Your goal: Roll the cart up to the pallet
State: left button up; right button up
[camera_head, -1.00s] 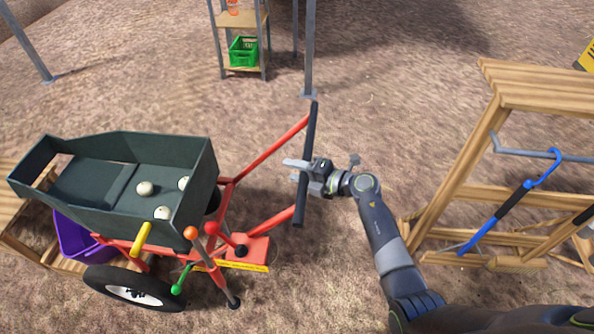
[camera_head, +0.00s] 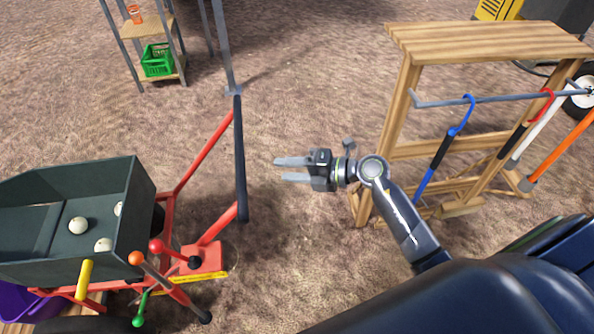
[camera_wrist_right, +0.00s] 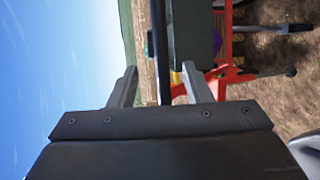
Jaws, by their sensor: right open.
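The cart (camera_head: 198,258) has a red frame and stands at the left of the head view, cut off by the edge. Its dark green bin (camera_head: 130,215) holds several pale round onions (camera_head: 78,225). Its black handle bar (camera_head: 240,160) stands to the left of my right gripper (camera_head: 276,169). That gripper is open and empty, with a gap between its fingertips and the bar. In the right wrist view, the bar (camera_wrist_right: 161,45) appears between the open fingers (camera_wrist_right: 160,82). Only a sliver of the wooden pallet (camera_head: 97,299) shows, beneath the cart. My left gripper is out of view.
A wooden rack (camera_head: 485,42) with hanging tools stands at the right. A purple crate (camera_head: 22,303) is at the lower left. Dirt ground in the middle is clear.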

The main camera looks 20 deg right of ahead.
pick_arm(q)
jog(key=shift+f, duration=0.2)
pick_arm(e)
jog(key=shift+v, duration=0.9)
jog(key=d+f+m+t+h, duration=0.3)
jog(key=d+f+m, duration=0.1)
jog(key=f+m, duration=0.35)
jog(key=d+f+m+t+h, duration=0.2)
jog(key=d+f+m, duration=0.2)
jog(key=f+m, duration=0.3)
jog(key=s+d+f+m+g+h, duration=0.1)
jog(key=s+d+f+m+h, duration=0.3)
jog(key=f, duration=0.4)
jog(key=s+d+f+m+g+h, duration=0.1)
jog(key=s+d+f+m+h, duration=0.15)
jog(key=s+f+m, duration=0.4)
jog(key=s+a+f+m+g, duration=0.1)
jog(key=s+f+g, duration=0.2)
jog(key=s+f, duration=0.3)
jog(key=s+a+f+m+g+h, duration=0.1)
jog(key=s+f+g, duration=0.3)
jog(key=s, duration=1.1)
jog(key=s+a+f+m+g, duration=0.1)
jog(key=s+f+m+g, duration=0.2)
jog(key=s+f, duration=0.6)
jog(key=shift+s+a+f+g+h, duration=0.2)
jog(key=shift+s+f+g+h, duration=0.25)
jog(key=shift+s, duration=0.45)
jog(key=shift+r, duration=0.2)
